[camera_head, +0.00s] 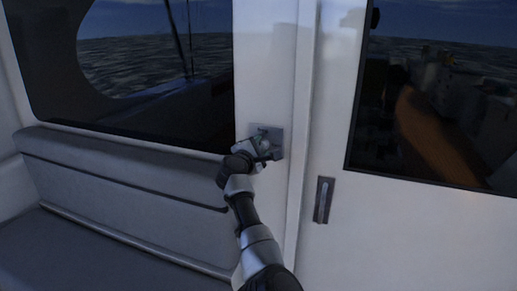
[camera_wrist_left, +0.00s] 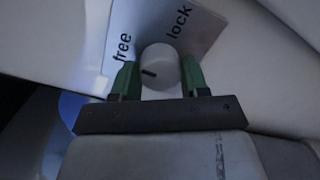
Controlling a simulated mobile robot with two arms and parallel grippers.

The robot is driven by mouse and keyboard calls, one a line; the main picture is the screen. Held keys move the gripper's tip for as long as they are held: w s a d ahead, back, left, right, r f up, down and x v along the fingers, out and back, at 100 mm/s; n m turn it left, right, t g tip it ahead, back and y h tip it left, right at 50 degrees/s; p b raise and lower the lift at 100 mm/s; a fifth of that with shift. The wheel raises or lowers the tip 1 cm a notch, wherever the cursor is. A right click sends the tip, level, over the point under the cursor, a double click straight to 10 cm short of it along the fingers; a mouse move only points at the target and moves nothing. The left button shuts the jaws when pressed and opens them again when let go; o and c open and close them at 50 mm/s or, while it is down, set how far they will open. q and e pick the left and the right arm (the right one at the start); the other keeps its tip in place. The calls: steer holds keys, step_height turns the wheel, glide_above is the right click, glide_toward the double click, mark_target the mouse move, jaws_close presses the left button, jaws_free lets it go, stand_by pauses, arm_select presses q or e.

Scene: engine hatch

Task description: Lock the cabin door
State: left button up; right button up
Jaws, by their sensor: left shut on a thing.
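The cabin door (camera_head: 400,215) is white with a dark window and a recessed handle (camera_head: 323,200). It stands beside the door post. A grey lock plate (camera_head: 277,135) is on the post left of the door. In the left wrist view the plate (camera_wrist_left: 208,30) reads "free" at the left and "lock" at the right. A round grey knob (camera_wrist_left: 160,66) sits on it, with a short black mark on the left part of its face, nearer "free". My left gripper (camera_wrist_left: 160,78) has its green fingers on both sides of the knob, shut on it. My right gripper is not in view.
A grey cushioned bench (camera_head: 120,180) runs along the wall at the left, below a large dark window (camera_head: 150,80). The door's window (camera_head: 440,100) shows reflections. Nothing stands in front of the door.

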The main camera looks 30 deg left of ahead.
arm_select(q)
steer(key=shift+r+m+g+y+p, duration=0.15)
steer(key=shift+m+p, duration=0.25)
steer(key=shift+m, duration=2.25)
steer(key=shift+m+g+y+p, duration=0.2)
steer(key=shift+m+p, duration=0.15)
steer(key=shift+m, duration=2.35)
steer(key=shift+r+m+g+y+p, duration=0.15)
steer(key=shift+m+p, duration=0.25)
steer(key=shift+m, duration=2.25)
steer(key=o, duration=0.7)
steer(key=shift+o, duration=1.1)
steer(key=shift+w+f, duration=0.1)
steer(key=shift+f, duration=0.05)
steer(key=shift+f, duration=0.1)
